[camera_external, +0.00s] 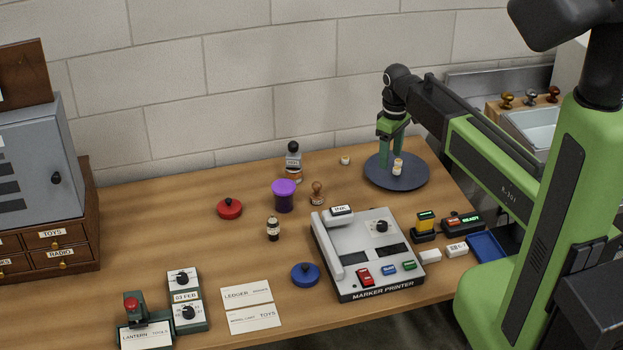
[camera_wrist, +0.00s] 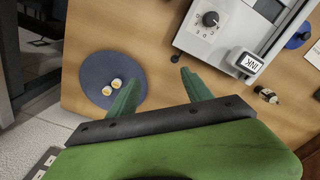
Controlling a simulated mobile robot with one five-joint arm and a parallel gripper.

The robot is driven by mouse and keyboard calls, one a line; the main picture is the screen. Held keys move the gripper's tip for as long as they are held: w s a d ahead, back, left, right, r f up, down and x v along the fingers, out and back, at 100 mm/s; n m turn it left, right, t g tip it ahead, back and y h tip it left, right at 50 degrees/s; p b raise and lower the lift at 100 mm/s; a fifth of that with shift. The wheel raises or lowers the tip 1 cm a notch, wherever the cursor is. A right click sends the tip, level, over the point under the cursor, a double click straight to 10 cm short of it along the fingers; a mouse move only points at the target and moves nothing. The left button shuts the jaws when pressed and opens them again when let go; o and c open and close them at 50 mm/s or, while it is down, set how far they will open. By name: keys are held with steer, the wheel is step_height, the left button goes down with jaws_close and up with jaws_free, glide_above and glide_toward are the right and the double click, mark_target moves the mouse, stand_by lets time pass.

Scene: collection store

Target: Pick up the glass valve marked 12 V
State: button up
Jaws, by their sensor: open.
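Two small white and amber pieces, perhaps glass valves, are on a dark round disc (camera_external: 415,181). In the external view they are close together (camera_external: 397,167), beside my gripper's fingers. In the wrist view one (camera_wrist: 107,90) is left of the other (camera_wrist: 117,83); the disc (camera_wrist: 90,65) lies under them. No 12 V mark is readable on either. A similar small piece (camera_external: 345,160) stands on the table left of the disc. My gripper (camera_external: 391,158) is open and points down over the disc. In the wrist view its fingers (camera_wrist: 157,78) are apart with bare table between them; the left finger overlaps the disc's edge.
A marker printer (camera_external: 355,285) stands front right of centre, with a small display unit (camera_external: 463,222) and blue tray (camera_external: 487,247) beside it. The back wall is close behind.

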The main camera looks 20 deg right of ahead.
steer(key=w+a+r+n, duration=0.2)
steer(key=w+a+n, duration=0.15)
steer(key=a, duration=0.85)
steer(key=r+n+p, duration=0.1)
steer(key=n+p, duration=0.1)
steer(key=n, duration=0.1)
glide_above(273, 226)
steer(key=w, duration=0.2)
steer(key=f+b, duration=1.2)
steer(key=shift+s+d+f, duration=0.15)
steer(key=shift+d+f, duration=0.05)
steer(key=shift+f, duration=0.05)
step_height(273, 226, down, 5)
steer(key=b, duration=0.5)
steer(key=shift+s+f, duration=0.15)
steer(key=shift+r, duration=0.2)
steer(key=shift+c, duration=0.5)
jaws_close()
